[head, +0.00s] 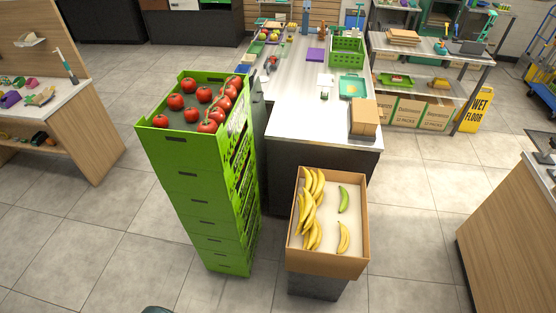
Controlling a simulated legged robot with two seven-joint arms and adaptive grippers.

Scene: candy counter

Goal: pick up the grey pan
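I cannot make out a grey pan for certain in the head view. A dark, flat item (468,48) lies on the back right metal table, too small to identify. Another dark item (545,157) sits at the edge of the right wooden counter, partly cut off by the frame. Neither of my grippers is in view. A small dark shape shows at the bottom edge, and I cannot tell what it is.
A stack of green crates (190,179) with tomatoes on top and a cardboard box (329,264) of bananas stand before the long metal counter (305,125). A yellow wet-floor sign (472,108) stands back right. Floor is clear at left and between the box and right counter.

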